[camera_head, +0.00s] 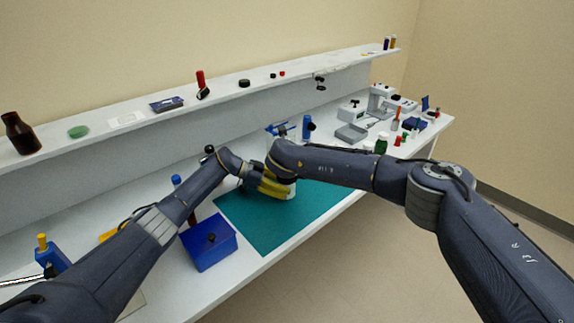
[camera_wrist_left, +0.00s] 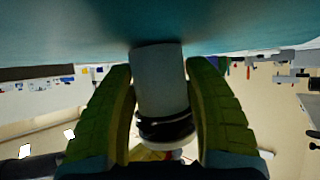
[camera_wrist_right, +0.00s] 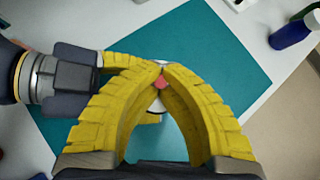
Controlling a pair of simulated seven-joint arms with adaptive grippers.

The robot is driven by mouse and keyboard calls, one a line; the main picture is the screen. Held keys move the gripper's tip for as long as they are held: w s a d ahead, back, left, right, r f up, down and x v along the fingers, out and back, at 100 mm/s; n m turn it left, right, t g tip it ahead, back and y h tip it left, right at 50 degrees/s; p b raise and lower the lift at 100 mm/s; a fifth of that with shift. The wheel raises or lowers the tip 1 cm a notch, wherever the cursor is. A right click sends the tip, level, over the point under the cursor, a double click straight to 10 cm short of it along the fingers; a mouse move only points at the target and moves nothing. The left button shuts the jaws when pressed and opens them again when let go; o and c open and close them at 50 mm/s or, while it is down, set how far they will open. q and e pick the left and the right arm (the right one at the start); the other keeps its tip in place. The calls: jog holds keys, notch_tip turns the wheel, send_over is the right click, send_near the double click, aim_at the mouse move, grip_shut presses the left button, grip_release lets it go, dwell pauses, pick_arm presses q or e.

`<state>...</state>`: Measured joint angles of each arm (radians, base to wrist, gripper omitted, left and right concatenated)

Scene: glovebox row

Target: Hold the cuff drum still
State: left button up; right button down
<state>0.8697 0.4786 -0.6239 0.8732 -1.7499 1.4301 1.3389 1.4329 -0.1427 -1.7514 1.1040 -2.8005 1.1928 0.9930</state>
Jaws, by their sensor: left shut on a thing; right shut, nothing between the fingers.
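The cuff drum is a pale cylinder (camera_wrist_left: 158,75) with dark rings, standing on the teal mat (camera_head: 255,232). In the left wrist view, which looks upside down, my left gripper (camera_wrist_left: 160,95) has a yellow finger on each side of it and is shut on it. In the head view the left gripper (camera_head: 268,187) is low over the mat, and a white bit of the drum (camera_head: 291,190) shows beside it. My right gripper (camera_wrist_right: 162,72) is above the drum, fingertips together and empty. A small pink-red spot (camera_wrist_right: 160,83) shows by its tips. The right arm covers part of the drum in the head view.
A blue box (camera_head: 208,247) with a dark knob stands left of the mat. Blue-topped equipment (camera_head: 307,127) stands behind the mat. A grey tray (camera_head: 351,133), a green bottle (camera_head: 381,143) and small instruments are to the right. A shelf (camera_head: 222,100) runs along the back. The mat's front is clear.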

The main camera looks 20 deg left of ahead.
jog(key=shift+s+t, duration=0.15)
jog(key=shift+t, duration=0.15)
dwell(0.4)
jog(key=c, duration=1.5)
grip_release()
jog(key=shift+v, duration=6)
pick_arm(q)
jog(key=o, duration=0.9)
